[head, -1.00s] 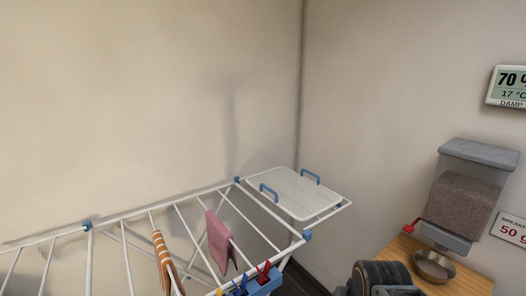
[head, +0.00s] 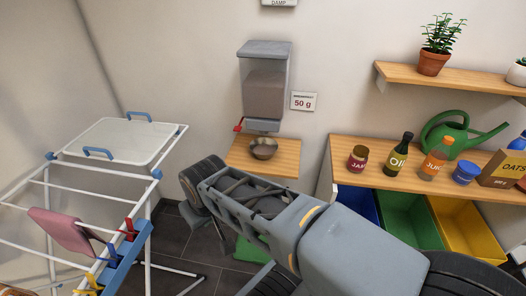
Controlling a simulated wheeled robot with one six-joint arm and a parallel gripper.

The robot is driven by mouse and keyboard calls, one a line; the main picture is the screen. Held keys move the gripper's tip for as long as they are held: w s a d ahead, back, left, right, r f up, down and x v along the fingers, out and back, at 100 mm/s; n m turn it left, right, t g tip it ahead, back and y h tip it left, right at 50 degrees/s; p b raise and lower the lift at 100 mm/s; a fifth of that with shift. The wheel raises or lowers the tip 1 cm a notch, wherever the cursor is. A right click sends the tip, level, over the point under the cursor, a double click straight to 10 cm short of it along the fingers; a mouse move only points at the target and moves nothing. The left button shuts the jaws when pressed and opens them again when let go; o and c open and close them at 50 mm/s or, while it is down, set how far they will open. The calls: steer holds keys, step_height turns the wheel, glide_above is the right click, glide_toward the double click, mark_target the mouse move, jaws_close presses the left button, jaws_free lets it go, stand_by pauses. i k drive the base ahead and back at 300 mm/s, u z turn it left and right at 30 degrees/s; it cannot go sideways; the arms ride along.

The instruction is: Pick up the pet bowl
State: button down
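The metal pet bowl (head: 264,148) stands upright on a small wooden wall shelf (head: 284,166), under the spout of a grey food dispenser (head: 266,86). Brown kibble fills much of the dispenser's clear body, and a red lever (head: 239,127) sticks out at its left. My arm reaches across the lower middle of the head view, with its far end below and left of the bowl. My gripper (head: 218,226) is small and partly hidden behind my arm, pointing down below the shelf; I cannot tell its opening. The bowl is apart from it.
A drying rack (head: 110,190) with a white tray and cloths stands at the left. At the right, a wooden counter (head: 345,176) holds a jar, bottles, a green watering can (head: 455,133) and an oats box. Coloured bins (head: 405,222) sit beneath it. Dark floor tiles lie between.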

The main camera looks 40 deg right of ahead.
mark_target(264, 149)
steer(key=z, duration=1.05)
steer(key=k, duration=0.3)
steer(key=u, duration=3.55)
steer(key=i, duration=0.1)
steer(key=z, duration=2.7)
steer(key=i, duration=0.7)
steer(key=z, duration=1)
steer(key=i, duration=0.25)
steer(key=z, duration=0.25)
